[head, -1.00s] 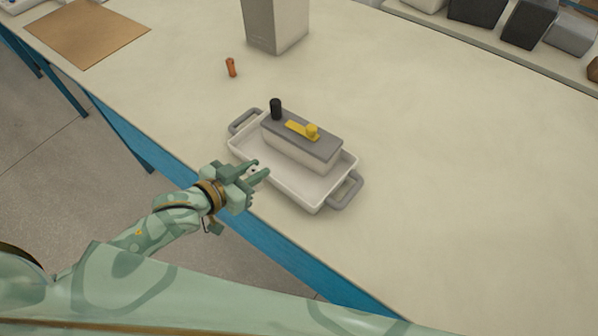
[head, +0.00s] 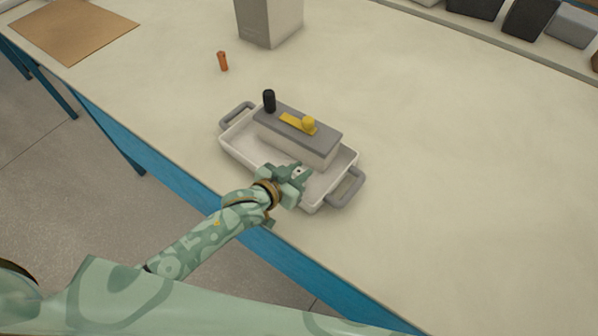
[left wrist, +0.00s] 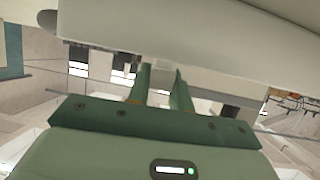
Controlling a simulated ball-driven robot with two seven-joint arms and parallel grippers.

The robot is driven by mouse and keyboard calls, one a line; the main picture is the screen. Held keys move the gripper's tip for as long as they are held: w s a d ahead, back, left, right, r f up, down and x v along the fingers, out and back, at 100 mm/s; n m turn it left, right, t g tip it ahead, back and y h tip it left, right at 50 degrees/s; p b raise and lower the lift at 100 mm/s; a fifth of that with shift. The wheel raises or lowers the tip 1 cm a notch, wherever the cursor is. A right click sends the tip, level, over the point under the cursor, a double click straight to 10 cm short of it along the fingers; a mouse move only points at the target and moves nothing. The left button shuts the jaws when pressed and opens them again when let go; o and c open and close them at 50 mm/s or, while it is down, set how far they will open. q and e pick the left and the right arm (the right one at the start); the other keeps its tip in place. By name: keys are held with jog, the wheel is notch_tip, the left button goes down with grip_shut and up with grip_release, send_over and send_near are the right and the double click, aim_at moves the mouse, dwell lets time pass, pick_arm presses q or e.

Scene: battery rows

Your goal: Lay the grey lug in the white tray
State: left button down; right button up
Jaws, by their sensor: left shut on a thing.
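The white tray (head: 238,151) with grey handles stands near the table's front edge in the head view. A battery (head: 290,148) with pale sides and a grey top sits in it. My left gripper (head: 300,174) is over the tray's front part, beside the battery's front side. In the left wrist view its fingers (left wrist: 162,80) are shut on a small pale grey piece, which looks like the grey lug (left wrist: 163,72). In the head view the fingers mostly hide this piece. I cannot tell whether it touches the tray. My right gripper is not in view.
The battery carries a black post (head: 269,101) and a yellow bar with a knob (head: 308,124). A small orange piece (head: 223,61) and a tall grey box (head: 268,22) stand farther back. A brown board (head: 75,28) lies at far left. The table right of the tray is clear.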

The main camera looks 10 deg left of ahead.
pick_arm(q)
jog(key=shift+r, duration=0.1)
jog(key=c, duration=1.3)
grip_release()
jog(key=shift+o, duration=0.2)
jog(key=shift+s+a+r, duration=0.15)
jog(key=shift+s, duration=0.1)
jog(key=p+v, duration=0.3)
jog(key=v, duration=0.8)
jog(key=shift+s, duration=0.2)
jog(key=shift+a, duration=0.1)
